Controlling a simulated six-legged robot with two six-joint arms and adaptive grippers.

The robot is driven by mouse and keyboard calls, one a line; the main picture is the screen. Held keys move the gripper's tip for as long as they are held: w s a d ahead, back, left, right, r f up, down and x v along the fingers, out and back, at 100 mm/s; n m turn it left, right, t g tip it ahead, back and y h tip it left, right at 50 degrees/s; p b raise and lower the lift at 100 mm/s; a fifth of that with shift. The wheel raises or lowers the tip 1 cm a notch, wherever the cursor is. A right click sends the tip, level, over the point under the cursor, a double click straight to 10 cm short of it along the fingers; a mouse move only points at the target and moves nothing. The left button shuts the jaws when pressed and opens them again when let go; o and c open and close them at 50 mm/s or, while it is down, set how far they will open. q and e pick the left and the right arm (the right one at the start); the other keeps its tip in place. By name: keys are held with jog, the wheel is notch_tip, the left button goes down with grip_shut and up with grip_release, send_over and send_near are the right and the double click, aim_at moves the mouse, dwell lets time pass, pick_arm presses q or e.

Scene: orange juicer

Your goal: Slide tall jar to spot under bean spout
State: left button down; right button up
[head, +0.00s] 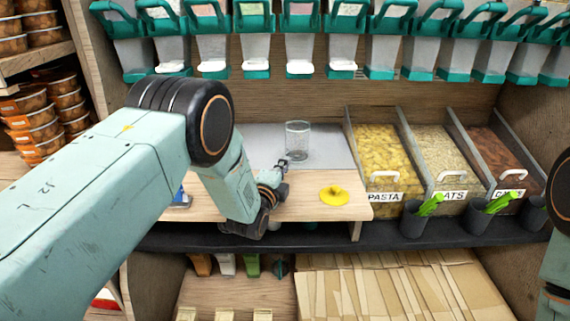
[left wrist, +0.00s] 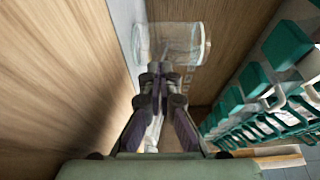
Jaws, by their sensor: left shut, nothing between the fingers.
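The tall jar (head: 297,140) is clear glass and looks empty. It stands upright on the grey mat (head: 250,138) under the dispenser row. My left gripper (head: 281,166) is shut and empty, low in front of the jar and slightly to its left. In the left wrist view the jar (left wrist: 182,42) lies just beyond the closed fingertips (left wrist: 160,72); I cannot tell whether they touch it. Teal dispensers with spouts (head: 300,70) hang in a row above; I cannot tell which holds beans. My right gripper is out of view.
A yellow lid (head: 333,195) lies on the wooden counter right of my left gripper. Open bins of pasta (head: 385,160), oats (head: 445,155) and a darker food (head: 500,155) stand at the right. Dark cups with green scoops (head: 425,215) line the front ledge. The mat around the jar is clear.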

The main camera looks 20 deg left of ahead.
pick_arm(q)
jog(key=s, duration=0.2)
jog(key=s+p, duration=0.1)
jog(key=s, duration=0.2)
jog(key=s+p, duration=0.1)
jog(key=s, duration=0.2)
jog(key=shift+a+r, duration=0.1)
jog(key=shift+a, duration=0.25)
jog(key=shift+s+a, duration=0.15)
jog(key=shift+s, duration=0.35)
